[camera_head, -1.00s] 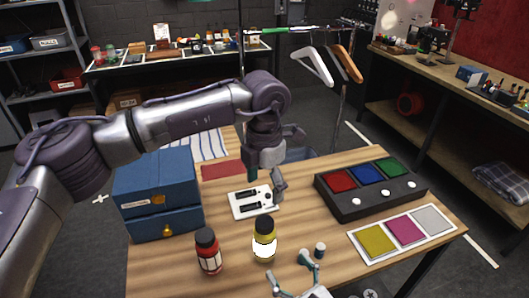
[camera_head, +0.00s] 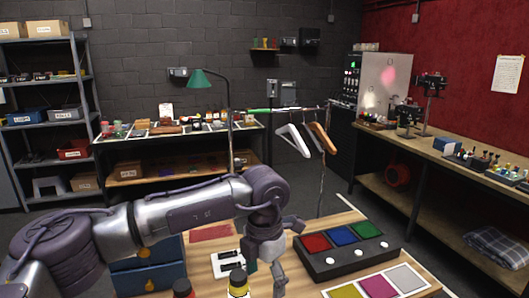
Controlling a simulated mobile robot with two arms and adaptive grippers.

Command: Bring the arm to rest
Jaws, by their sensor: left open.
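My left arm reaches in from the left across the table (camera_head: 205,240), and its gripper (camera_head: 279,284) hangs down open over the table's middle. Nothing shows between its fingers. It is left of the dark button box (camera_head: 318,268), which has a red, a blue and a green pad and small white buttons in front. A white panel with black parts (camera_head: 222,264) lies just left of the gripper, partly hidden by it. My right gripper is out of view.
A blue box (camera_head: 150,277) stands at the table's left, partly behind my arm. A card with yellow, magenta and grey squares (camera_head: 399,292) lies at right. Hangers (camera_head: 293,140) hang behind.

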